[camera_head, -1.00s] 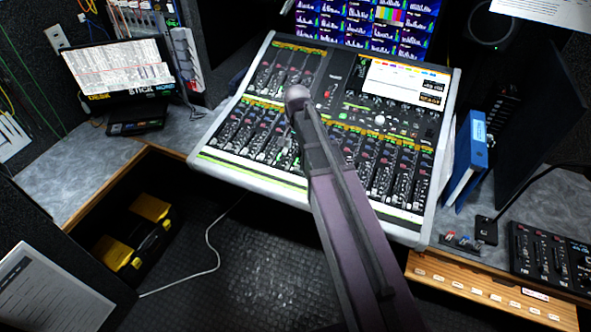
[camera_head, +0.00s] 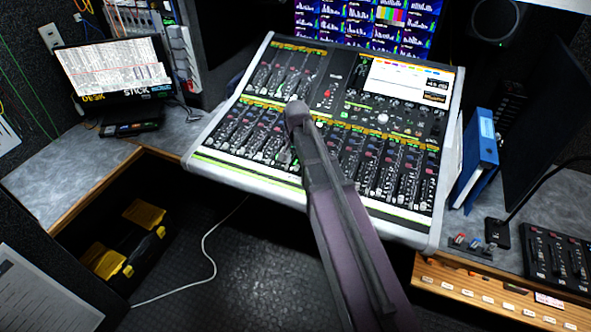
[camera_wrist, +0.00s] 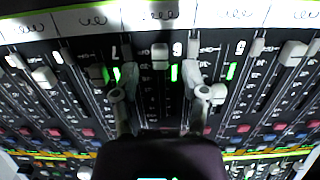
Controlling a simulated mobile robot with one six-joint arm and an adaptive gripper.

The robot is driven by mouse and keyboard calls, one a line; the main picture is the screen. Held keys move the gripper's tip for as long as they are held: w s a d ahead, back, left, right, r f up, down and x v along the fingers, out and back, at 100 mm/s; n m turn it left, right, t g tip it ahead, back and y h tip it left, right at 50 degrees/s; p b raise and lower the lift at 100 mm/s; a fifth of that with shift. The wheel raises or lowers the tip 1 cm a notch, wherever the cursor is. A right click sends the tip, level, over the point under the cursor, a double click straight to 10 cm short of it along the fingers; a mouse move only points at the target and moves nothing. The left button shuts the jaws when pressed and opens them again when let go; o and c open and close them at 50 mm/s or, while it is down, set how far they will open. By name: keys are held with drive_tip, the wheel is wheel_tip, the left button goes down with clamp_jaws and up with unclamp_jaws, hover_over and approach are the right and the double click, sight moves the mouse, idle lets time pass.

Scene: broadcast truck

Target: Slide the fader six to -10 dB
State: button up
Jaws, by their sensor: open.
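The mixing console (camera_head: 212,172) is in the middle of the head view, tilted, with rows of faders. In the wrist view, the fader six cap (camera_wrist: 160,57), pale grey, stands in its slot beside a sideways or inverted digit that reads like 6. My gripper (camera_wrist: 166,94) is open, with one finger to the left and one to the right of that fader's slot. The cap lies farther up the picture than the fingertips, and no contact shows. A fader seven cap (camera_wrist: 99,72) is to its left and a fader five cap (camera_wrist: 218,92) is by the right finger.
Neighbouring faders stand close on both sides. A blue binder (camera_head: 479,150) stands right of the console, and a small control box (camera_head: 555,262) lies farther right. A laptop-like screen (camera_head: 115,70) is at left. A yellow and black case (camera_head: 124,240) sits below the desk.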

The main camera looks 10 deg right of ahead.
drive_tip(key=shift+f+b, duration=0.75)
drive_tip(key=shift+f, duration=0.3)
clamp_jaws()
